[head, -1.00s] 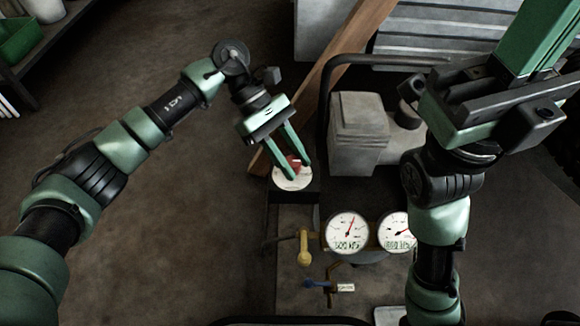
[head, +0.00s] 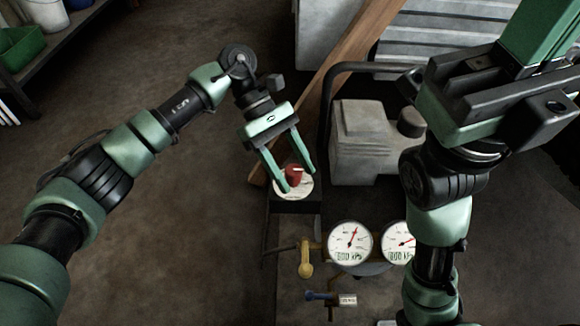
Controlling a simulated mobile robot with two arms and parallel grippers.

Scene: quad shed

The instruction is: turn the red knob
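The red knob (head: 294,174) sits on a round white dial plate (head: 297,192) in the middle of the head view, with a pale mark on its top. My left gripper (head: 297,180) comes down over it from above. Its two green fingers are apart, one on each side of the knob, and the knob shows between them. I see a gap at the right finger; whether the left finger touches cannot be told. My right gripper (head: 490,95) is at the upper right, away from the knob, partly turned from view; its fingertips are not clear.
Two pressure gauges (head: 350,243) with brass fittings and a blue-handled valve (head: 320,296) stand below the dial. A grey compressor block (head: 362,140) and black tube handle (head: 375,67) are to the right. A wooden beam (head: 350,58) leans behind. Floor at left is clear.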

